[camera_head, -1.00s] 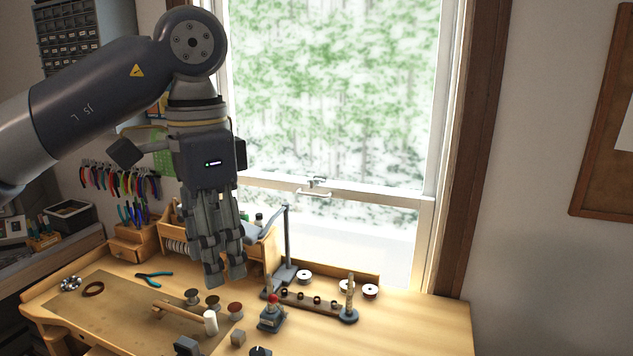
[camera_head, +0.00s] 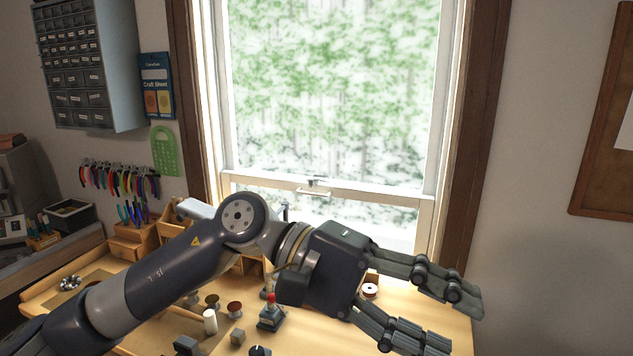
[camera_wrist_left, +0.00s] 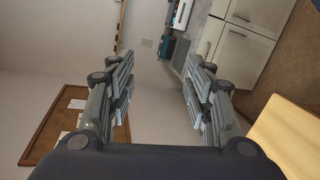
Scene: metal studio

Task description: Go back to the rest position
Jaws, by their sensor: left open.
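My left gripper (camera_head: 452,318) reaches across the front of the workbench in the head view, pointing right with its fingers spread apart. It is empty. In the left wrist view the two fingers of the left gripper (camera_wrist_left: 160,95) stand wide apart with nothing between them. Behind them are a wall, white cabinets and a corkboard. My right gripper is not in either view.
The wooden workbench (camera_head: 455,335) lies below the arm. On it stand a small burner with a red top (camera_head: 271,312), a white cylinder (camera_head: 210,321), a grey cube (camera_head: 238,337) and several spools. A window rises behind.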

